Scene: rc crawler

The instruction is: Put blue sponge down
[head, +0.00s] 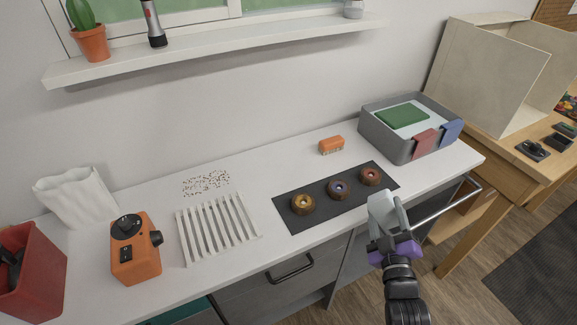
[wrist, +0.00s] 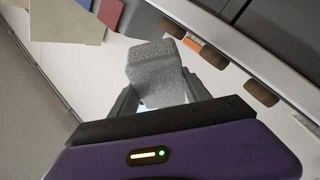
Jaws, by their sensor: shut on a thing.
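My gripper (head: 388,218) is raised in front of the counter's right part. In the wrist view it (wrist: 160,98) is shut on a grey, speckled, sponge-like block (wrist: 155,66), gripped between the two fingers. The block looks grey rather than blue. Its lower end is hidden by the gripper body. In the head view the block cannot be told clearly from the pale gripper parts. A blue piece (head: 450,132) and a red piece (head: 424,143) hang at the front of the grey bin (head: 398,150), apart from my gripper.
A dark mat (head: 322,212) holds three brown wheel-like rings left of my gripper. An orange-brown block (head: 331,145) lies behind it. A white slatted rack (head: 218,228), orange device (head: 135,249) and red bin (head: 32,275) stand left. Bare white counter (head: 420,178) shows before the grey bin.

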